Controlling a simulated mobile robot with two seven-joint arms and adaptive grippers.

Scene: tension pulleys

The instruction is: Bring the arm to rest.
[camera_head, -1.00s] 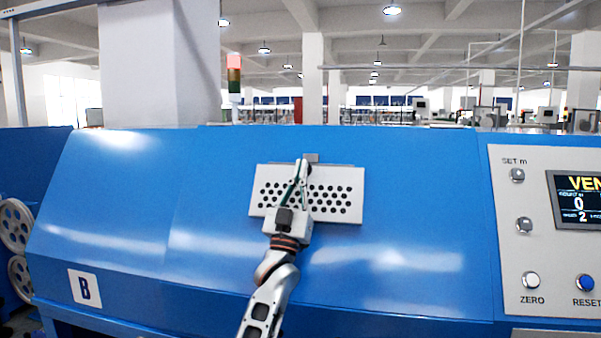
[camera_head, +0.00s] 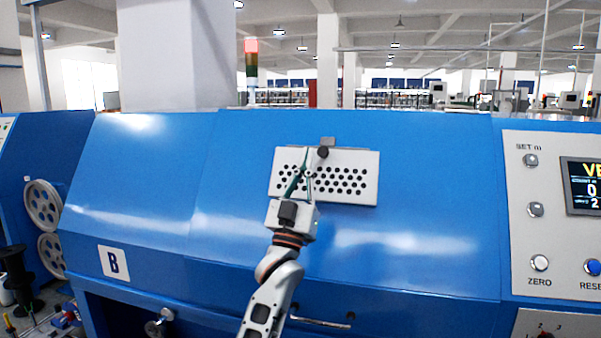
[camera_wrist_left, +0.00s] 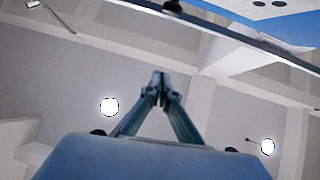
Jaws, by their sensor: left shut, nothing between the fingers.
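My left arm comes up from the bottom of the head view. Its gripper (camera_head: 304,160) is in front of the white perforated plate (camera_head: 354,176) on the blue machine cover (camera_head: 150,190). The fingers point up and meet at the tips, with nothing between them. The left wrist view also shows the closed fingertips (camera_wrist_left: 159,78), with the ceiling behind them. A dark knob (camera_head: 323,152) sits at the plate's top edge, close to the fingertips; whether they touch cannot be told. My right gripper is not in view.
A control panel (camera_head: 550,215) with buttons and a display stands at the right. Pulley wheels (camera_head: 43,206) are at the left. A signal light (camera_head: 251,62) stands behind the cover. Small items lie at the lower left. The space before the cover's left part is clear.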

